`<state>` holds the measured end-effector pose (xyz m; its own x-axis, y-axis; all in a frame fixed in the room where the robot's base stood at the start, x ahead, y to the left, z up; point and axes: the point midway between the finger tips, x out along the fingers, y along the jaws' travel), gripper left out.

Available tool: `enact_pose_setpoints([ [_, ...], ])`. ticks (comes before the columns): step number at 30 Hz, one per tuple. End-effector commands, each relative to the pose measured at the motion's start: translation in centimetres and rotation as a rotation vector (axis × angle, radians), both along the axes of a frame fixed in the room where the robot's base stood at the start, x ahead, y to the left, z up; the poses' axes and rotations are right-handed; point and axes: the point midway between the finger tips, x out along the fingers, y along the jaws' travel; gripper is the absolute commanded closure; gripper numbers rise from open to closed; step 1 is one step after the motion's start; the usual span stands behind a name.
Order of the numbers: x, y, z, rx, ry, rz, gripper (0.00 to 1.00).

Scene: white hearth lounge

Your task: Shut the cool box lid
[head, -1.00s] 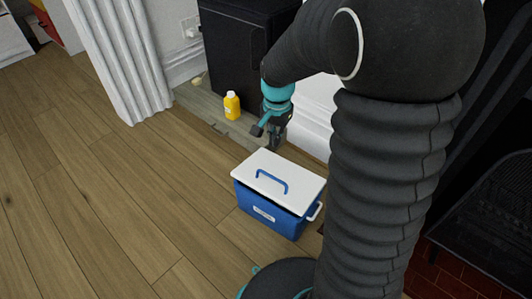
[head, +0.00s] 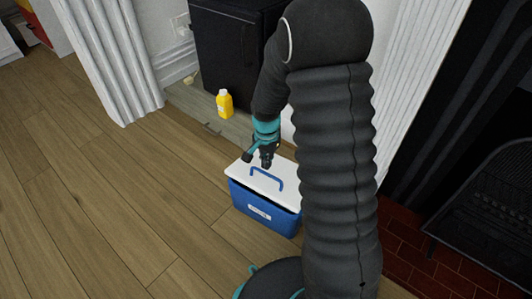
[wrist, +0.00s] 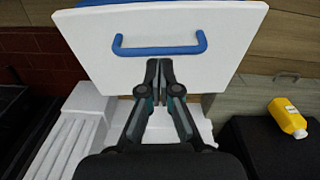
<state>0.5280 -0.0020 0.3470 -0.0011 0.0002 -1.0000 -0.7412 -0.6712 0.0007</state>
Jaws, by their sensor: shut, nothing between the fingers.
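The cool box (head: 262,208) stands on the wood floor, with a blue body and a white label on its front. Its white lid (head: 287,199) with a blue handle (head: 268,174) lies over the top in the head view. I cannot tell whether it is fully seated, as my arm hides the right side. The lid (wrist: 225,60) and handle (wrist: 160,51) also show in the wrist view. My gripper (head: 258,160) is at the lid's back edge; its fingertips (wrist: 160,64) are shut and empty, just short of the handle in the wrist view. I cannot tell whether they touch the lid.
A yellow bottle (head: 225,104) stands behind the box, in front of a black cabinet (head: 225,55). A white fluted column (head: 108,60) rises at the left. A dark fireplace grate (head: 485,205) is at the right. The floor left of the box is clear.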

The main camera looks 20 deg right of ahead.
Motion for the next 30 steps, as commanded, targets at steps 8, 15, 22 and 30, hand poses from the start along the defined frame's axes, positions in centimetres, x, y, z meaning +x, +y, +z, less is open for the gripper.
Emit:
enact_pose_setpoints([
  [8, 0.0, 0.0, -2.9, 0.001, -0.001, -0.001, 1.00],
  [15, 0.0, 0.0, -3.2, 0.001, -0.002, -0.001, 1.00],
  [22, -0.1, 0.1, -3.4, 0.001, -0.001, 0.000, 1.00],
  [30, -1.4, 1.5, -6.9, 0.000, 0.000, 0.001, 1.00],
])
